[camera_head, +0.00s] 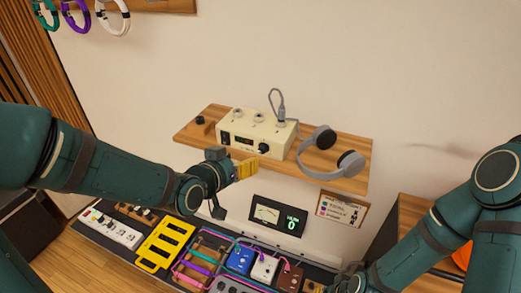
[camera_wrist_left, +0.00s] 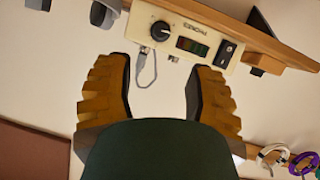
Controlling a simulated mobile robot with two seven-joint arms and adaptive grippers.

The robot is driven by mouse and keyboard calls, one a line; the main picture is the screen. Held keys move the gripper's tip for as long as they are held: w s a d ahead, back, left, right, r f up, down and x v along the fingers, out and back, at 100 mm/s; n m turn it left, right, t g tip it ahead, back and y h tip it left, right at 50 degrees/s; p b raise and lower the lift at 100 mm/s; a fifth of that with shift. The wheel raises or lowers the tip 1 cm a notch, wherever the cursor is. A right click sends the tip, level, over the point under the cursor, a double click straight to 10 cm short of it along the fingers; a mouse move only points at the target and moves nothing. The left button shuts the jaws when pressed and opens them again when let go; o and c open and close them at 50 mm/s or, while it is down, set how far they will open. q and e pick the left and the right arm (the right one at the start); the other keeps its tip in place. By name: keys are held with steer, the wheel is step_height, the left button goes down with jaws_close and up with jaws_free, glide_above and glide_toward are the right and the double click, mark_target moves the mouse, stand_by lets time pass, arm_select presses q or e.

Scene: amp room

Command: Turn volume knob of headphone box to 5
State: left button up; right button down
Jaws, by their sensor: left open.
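The headphone box (camera_head: 240,130) is a cream box on a wooden wall shelf, with a cable plugged into its top. Its black volume knob (camera_head: 264,148) is on the front face, right of a small display. The left wrist view shows the box (camera_wrist_left: 195,22) upside down, with the knob (camera_wrist_left: 160,31) ahead of my fingers. My left gripper (camera_head: 247,168) is open and empty, in front of and just below the box, apart from the knob. In the wrist view, my left gripper (camera_wrist_left: 158,85) has its fingers widely spread. My right gripper (camera_head: 318,287) is partly cut off at the bottom edge.
Grey headphones (camera_head: 330,150) lie at the right of the shelf (camera_head: 188,135). Below are a meter display (camera_head: 278,216) reading 0, a label card (camera_head: 341,209) and a pedalboard with several pedals and cables. Coiled cables (camera_head: 76,16) hang at the upper left.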

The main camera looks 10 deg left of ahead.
mark_target(261, 150)
arm_select(q)
steer(key=b+x, duration=0.1)
steer(key=x, duration=1)
steer(key=shift+w+f, duration=0.2)
steer(key=shift+w, duration=0.1)
jaws_close()
